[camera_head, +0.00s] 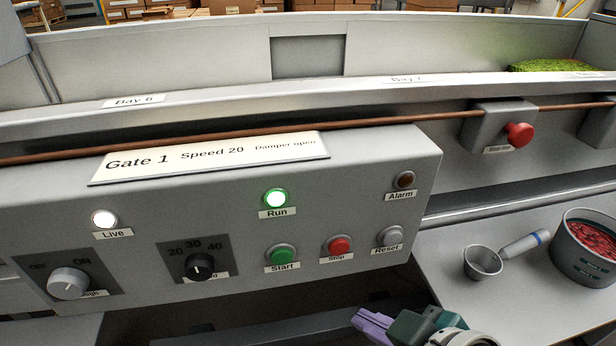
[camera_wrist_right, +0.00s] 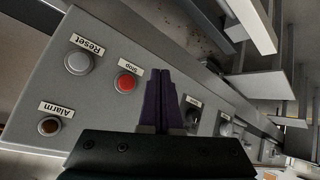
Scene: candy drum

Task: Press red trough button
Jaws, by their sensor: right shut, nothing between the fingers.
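A red mushroom button (camera_head: 519,134) sticks out of a grey box on the trough wall at the right of the head view, with a small label below it. A flatter red button marked Stop (camera_head: 340,246) sits on the grey control panel (camera_head: 350,165); it also shows in the right wrist view (camera_wrist_right: 126,83). My right gripper (camera_head: 366,322) is below the panel's lower edge in the head view, its purple fingers shut and empty. In the wrist view the shut fingers (camera_wrist_right: 160,98) appear over the panel. My left gripper is not in view.
The panel also carries a green Start button (camera_head: 283,255), a grey Reset button (camera_head: 390,236), a lit Run lamp (camera_head: 275,198) and knobs. A copper-coloured pipe (camera_head: 400,122) runs above it. A metal scoop (camera_head: 483,262) and a pot of red candy (camera_head: 565,245) stand at the right.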

